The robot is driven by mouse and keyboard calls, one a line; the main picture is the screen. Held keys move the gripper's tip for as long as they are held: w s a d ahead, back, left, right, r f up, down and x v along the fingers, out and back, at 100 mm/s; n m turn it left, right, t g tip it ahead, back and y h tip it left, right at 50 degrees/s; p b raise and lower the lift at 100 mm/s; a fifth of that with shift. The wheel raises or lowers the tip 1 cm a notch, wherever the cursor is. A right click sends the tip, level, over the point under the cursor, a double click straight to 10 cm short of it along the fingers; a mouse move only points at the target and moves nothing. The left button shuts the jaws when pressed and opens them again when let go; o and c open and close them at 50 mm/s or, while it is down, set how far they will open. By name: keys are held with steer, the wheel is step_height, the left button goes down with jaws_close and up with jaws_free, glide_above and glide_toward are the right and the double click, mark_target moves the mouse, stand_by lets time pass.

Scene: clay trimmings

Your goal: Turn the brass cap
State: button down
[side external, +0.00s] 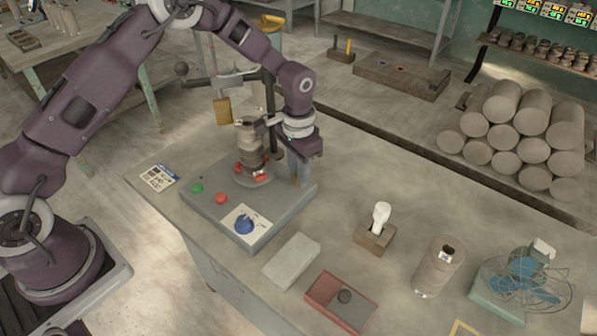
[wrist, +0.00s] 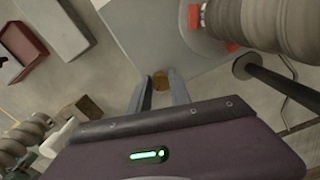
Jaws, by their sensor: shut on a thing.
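The brass cap (wrist: 160,77) shows in the wrist view as a small round golden-brown piece on the grey machine base (wrist: 140,30). My gripper (wrist: 160,88) has one finger on each side of the cap and is shut on it. In the side view my gripper (side external: 299,180) points down at the right back corner of the machine base (side external: 235,238). There the fingers mostly hide the cap, and I cannot tell how far it is turned.
A clay column (side external: 250,145) with red clamps (side external: 260,175) stands just left of my gripper. The base carries a green button (side external: 197,188), a red button (side external: 221,198) and a blue dial (side external: 244,225). A grey block (side external: 291,260), red tray (side external: 325,292), and fan (side external: 525,280) are on the bench.

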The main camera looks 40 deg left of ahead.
steer(key=shift+r+m, duration=0.1)
steer(key=shift+m, duration=1.2)
steer(key=shift+w+m, duration=0.1)
steer(key=shift+m, duration=0.2)
steer(key=c, duration=1.2)
jaws_free()
step_height(320, 180, up, 7)
